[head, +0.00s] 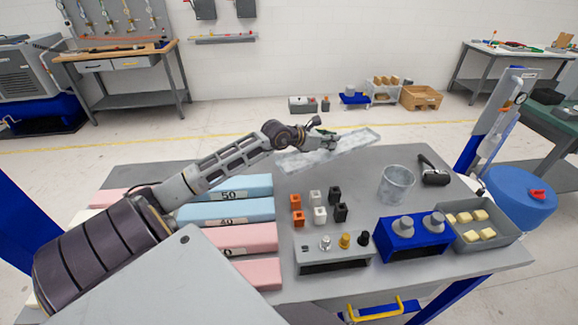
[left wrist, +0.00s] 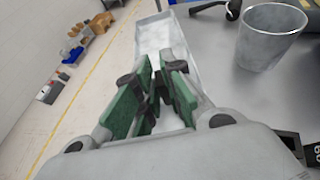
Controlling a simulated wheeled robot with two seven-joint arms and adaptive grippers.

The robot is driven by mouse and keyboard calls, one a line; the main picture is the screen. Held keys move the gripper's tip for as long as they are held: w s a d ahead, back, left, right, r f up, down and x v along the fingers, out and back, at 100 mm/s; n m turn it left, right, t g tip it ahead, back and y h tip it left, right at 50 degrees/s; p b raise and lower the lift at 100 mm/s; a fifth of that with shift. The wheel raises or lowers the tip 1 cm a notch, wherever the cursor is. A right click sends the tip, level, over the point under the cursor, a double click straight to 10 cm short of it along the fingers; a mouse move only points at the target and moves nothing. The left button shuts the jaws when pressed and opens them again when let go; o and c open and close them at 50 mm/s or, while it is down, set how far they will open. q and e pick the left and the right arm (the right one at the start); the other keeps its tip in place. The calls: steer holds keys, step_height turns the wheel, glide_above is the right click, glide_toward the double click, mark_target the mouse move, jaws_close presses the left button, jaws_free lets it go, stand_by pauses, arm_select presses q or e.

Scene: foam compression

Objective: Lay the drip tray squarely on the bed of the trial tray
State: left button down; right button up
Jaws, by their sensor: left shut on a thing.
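A long, shallow, mottled pale-grey tray (head: 352,145), which I take for the drip tray, is at the far edge of the table in the head view. It slants, with its right end farther away. My left gripper (head: 324,139) is shut on it near the middle of its length. In the left wrist view the tray (left wrist: 158,36) runs away beyond the green fingers (left wrist: 152,88), which hide part of it. I cannot tell whether it touches the table. A grey tray (head: 514,228) at the table's right holds several cream blocks; I cannot tell whether it is the trial tray. My right gripper is not in view.
On the grey table (head: 400,155) stand a grey cup (head: 397,185), small orange, white and black blocks (head: 320,214), a grey holder (head: 334,254) and a blue holder (head: 413,243). Labelled blue and pink slabs (head: 232,211) lie at left. Bare tabletop lies between tray and cup.

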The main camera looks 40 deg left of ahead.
mark_target(329, 151)
arm_select(q)
steer(key=shift+s+r, duration=0.1)
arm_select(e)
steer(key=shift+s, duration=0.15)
arm_select(q)
step_height(329, 151, down, 5)
steer(key=shift+f, duration=0.65)
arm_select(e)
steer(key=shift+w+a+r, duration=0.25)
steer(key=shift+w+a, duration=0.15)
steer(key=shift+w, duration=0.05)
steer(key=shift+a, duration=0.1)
arm_select(q)
steer(key=shift+f, duration=0.55)
step_height(329, 151, down, 2)
steer(key=shift+f, duration=0.4)
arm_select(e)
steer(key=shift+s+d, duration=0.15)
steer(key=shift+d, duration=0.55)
